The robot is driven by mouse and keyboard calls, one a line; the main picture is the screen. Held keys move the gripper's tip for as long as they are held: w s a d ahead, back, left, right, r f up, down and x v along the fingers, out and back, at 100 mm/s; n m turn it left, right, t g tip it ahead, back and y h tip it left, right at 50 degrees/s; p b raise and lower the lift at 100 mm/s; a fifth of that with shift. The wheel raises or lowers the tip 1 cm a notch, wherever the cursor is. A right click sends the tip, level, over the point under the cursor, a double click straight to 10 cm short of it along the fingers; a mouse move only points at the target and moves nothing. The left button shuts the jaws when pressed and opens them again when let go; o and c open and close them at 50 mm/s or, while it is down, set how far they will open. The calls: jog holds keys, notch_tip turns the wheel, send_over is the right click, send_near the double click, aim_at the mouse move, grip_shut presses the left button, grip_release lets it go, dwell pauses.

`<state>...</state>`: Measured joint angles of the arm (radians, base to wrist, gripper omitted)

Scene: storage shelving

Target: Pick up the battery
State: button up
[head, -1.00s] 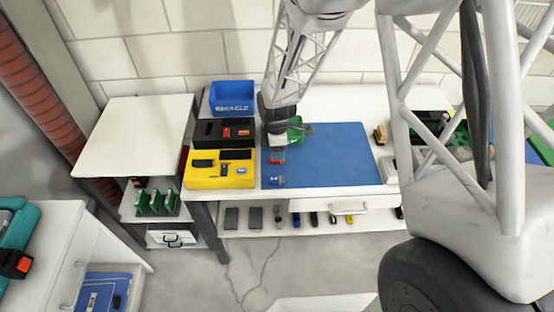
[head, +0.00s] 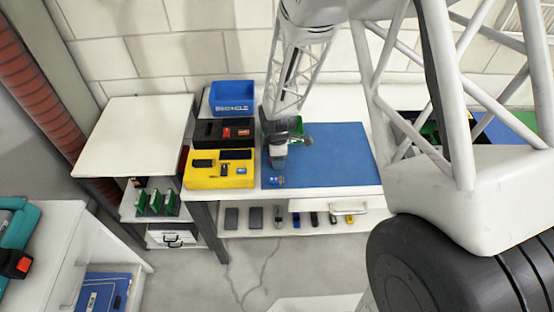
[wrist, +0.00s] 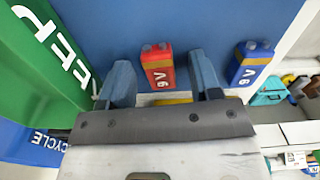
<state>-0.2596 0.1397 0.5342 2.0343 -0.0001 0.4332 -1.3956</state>
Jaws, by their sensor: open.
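A red 9V battery (wrist: 157,68) stands out against the blue mat (head: 335,155) in the wrist view. A blue 9V battery (wrist: 247,64) is to its right, outside the fingers; it also shows in the head view (head: 277,181) near the mat's front left corner. My gripper (wrist: 159,62) is open, with one finger on each side of the red battery and visible gaps on both sides. In the head view my gripper (head: 278,165) is low over the left of the mat and hides the red battery.
A green bin (wrist: 40,60) is close on the left in the wrist view. A blue recycle bin (head: 232,97), a black tray (head: 208,132) and a yellow tray (head: 220,181) stand left of the mat. The mat's right side is clear.

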jog(key=c, duration=1)
jog(key=shift+r, duration=0.1)
jog(key=shift+r, duration=0.65)
notch_tip(320, 180, up, 2)
jog(key=s+d, duration=0.1)
jog(key=s, duration=0.4)
jog(key=s+d+r, duration=0.1)
jog(key=s, duration=0.4)
jog(key=s+d, duration=0.2)
jog(key=s, duration=0.3)
jog(key=shift+s+r, duration=0.25)
jog(key=shift+s, duration=0.05)
